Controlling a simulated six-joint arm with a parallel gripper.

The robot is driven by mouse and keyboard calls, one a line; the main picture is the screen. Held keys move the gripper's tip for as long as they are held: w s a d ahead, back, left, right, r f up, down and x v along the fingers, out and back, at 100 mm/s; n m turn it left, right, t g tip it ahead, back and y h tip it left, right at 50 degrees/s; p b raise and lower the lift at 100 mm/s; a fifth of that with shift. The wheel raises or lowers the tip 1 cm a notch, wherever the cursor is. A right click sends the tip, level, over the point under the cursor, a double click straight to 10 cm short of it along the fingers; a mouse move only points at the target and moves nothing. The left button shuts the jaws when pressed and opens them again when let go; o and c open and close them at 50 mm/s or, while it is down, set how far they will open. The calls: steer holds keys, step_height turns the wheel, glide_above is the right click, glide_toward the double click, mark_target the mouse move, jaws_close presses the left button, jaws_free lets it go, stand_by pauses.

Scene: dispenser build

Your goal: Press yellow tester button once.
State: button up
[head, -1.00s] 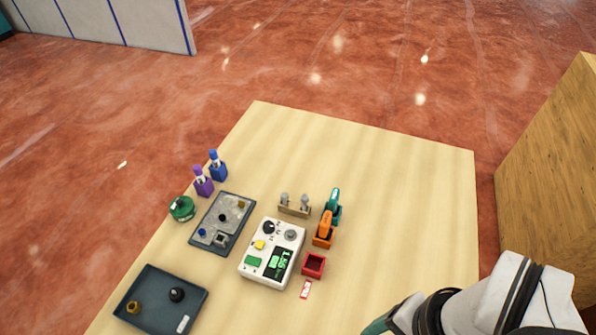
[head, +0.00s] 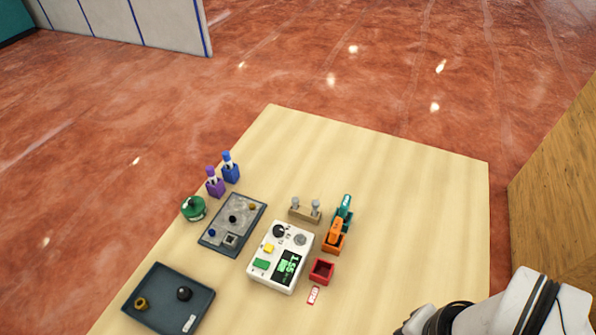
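The tester (head: 281,257) is a white box on the pale wooden table. Its yellow button (head: 268,248) sits on the left part of its top face, beside a black knob (head: 279,231) and above a green button (head: 261,264). A grey round part (head: 300,240) is at its upper right. Its dark screen (head: 289,267) shows green digits, seemingly 1.55. Nothing covers the yellow button. Only white and dark links of my arm show at the bottom right. My gripper is outside the picture, so its fingers are hidden.
A grey tray (head: 212,241) with small parts and a dark tray (head: 163,319) lie to the left. A red open box (head: 321,271), an orange tool (head: 334,237), a teal tool (head: 343,214) and a pegged wooden stand (head: 304,213) are close by. The table's right side (head: 420,220) is clear.

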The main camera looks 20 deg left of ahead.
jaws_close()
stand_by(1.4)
